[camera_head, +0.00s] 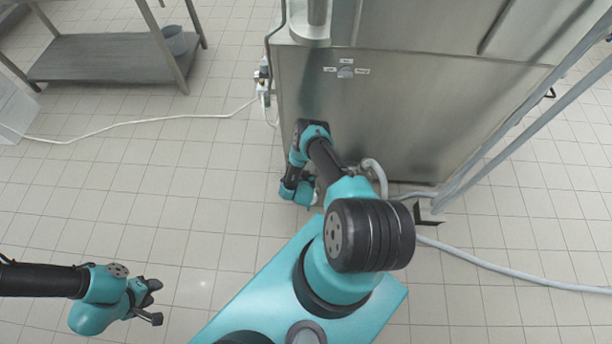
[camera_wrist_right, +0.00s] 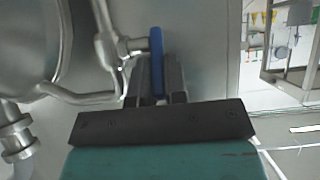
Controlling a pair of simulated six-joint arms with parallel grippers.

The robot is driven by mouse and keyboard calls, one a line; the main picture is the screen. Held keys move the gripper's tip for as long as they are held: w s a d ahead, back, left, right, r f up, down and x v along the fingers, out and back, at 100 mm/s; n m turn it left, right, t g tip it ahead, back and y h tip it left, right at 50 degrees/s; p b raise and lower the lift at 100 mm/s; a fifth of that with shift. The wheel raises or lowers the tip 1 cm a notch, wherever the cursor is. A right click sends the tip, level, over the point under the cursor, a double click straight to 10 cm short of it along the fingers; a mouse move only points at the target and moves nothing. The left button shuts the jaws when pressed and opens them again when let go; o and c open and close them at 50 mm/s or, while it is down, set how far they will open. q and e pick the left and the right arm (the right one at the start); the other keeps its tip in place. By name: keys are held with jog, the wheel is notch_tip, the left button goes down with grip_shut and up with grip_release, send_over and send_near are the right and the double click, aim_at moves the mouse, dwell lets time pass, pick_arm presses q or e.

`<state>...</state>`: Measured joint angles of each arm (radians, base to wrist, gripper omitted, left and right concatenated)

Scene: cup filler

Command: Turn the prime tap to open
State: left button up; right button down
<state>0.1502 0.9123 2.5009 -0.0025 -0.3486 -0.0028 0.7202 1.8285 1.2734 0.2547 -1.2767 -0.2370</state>
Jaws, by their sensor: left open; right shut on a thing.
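The prime tap (camera_wrist_right: 128,45) is a metal valve with a flat blue handle (camera_wrist_right: 157,48), near the middle top of the right wrist view. My right gripper (camera_wrist_right: 158,82) is shut on this blue handle, one finger on each side of it. In this view the handle points down between the fingers, and its lower end is partly hidden. In the head view, I cannot make out the tap or my right fingertips; my right arm reaches to the steel machine's lower side. My left gripper (camera_head: 153,301) is open and empty above the floor at lower left, far from the machine.
Metal pipes (camera_wrist_right: 85,97) run close to the tap. A grey hose (camera_head: 480,261) and a white cable (camera_head: 140,121) lie on the floor. A steel table (camera_head: 100,57) stands at upper left. Floor around my left gripper is clear.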

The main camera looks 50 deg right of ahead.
jog(key=g+y, duration=0.1)
jog(key=d+g+y, duration=0.1)
jog(key=y, duration=0.1)
jog(key=shift+w+r, duration=0.35)
jog(key=shift+w, duration=0.05)
jog(key=shift+w+d+g+y, duration=0.15)
jog(key=shift+d+g+y, duration=0.05)
jog(key=shift+g+y, duration=0.35)
jog(key=shift+w+d+g+y, duration=0.1)
jog(key=shift+d+g+y, duration=0.05)
jog(key=shift+g+y, duration=0.35)
jog(key=shift+w+d+g+y, duration=0.15)
jog(key=shift+g+y, duration=0.3)
jog(key=shift+y, duration=0.1)
jog(key=c, duration=1.2)
grip_release()
jog(key=shift+o, duration=0.2)
jog(key=v, duration=1.7)
jog(key=shift+r, duration=0.2)
